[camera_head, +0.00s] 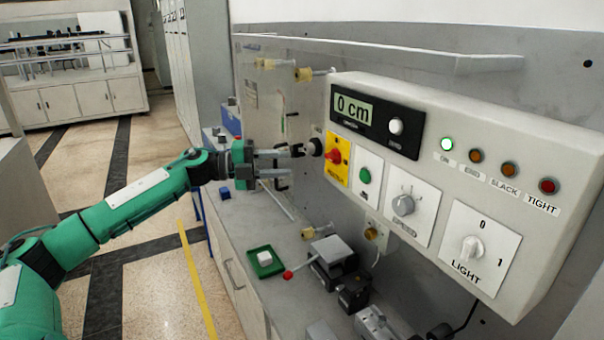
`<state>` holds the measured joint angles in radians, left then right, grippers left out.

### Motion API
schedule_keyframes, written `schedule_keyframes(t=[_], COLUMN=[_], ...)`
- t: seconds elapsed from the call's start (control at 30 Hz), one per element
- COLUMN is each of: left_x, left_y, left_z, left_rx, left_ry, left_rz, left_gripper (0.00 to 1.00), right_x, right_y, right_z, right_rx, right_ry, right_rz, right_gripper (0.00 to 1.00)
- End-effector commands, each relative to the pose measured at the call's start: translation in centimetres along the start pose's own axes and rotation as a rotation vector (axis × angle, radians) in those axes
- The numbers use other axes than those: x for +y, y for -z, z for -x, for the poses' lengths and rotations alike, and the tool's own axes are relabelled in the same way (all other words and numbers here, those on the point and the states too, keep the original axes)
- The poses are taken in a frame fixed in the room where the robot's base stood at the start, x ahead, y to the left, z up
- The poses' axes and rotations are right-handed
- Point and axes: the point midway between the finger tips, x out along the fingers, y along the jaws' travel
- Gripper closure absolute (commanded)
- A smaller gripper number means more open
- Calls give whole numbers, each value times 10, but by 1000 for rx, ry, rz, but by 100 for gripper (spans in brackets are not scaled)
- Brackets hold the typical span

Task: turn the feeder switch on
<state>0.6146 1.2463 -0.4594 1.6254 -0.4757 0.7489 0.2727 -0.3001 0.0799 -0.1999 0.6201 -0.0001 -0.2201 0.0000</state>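The control box (440,185) hangs on the wall at the right. On its front are a red rotary switch (334,156) on a yellow plate, a green button (365,175), a grey SPEED knob (403,204) and a white LIGHT switch (472,249). No label reading "feeder" is legible. A round black knob (316,146) shows at the box's left end. My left gripper (291,164) is just left of this knob, its fingers apart and pointing right, with nothing seen between them. Whether the upper fingertip touches the knob is unclear. My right gripper is out of view.
The display (353,109) reads 0 cm. The ON lamp (447,144) is lit bright. A grey shelf (390,54) juts out above.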

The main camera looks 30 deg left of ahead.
Motion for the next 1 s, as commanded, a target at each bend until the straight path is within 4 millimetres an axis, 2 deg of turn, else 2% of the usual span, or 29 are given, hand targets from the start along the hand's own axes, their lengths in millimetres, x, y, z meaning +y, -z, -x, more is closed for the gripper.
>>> schedule_keyframes(t=[0.03,0.1,0.33,0.87,1.0], left_x=[5,4,1,0,16], left_y=[0,0,0,0,5], left_z=[9,17,28,28,11], left_rx=[-2,-1,0,0,-21], left_ry=[-4,-3,-1,1,37], left_rz=[-1,2,0,2,42], left_gripper=[67,67,67,67,67], right_x=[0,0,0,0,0], right_y=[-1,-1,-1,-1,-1], right_z=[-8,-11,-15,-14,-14], right_rx=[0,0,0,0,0], right_ry=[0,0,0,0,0], right_rz=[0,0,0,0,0], right_gripper=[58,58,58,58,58])
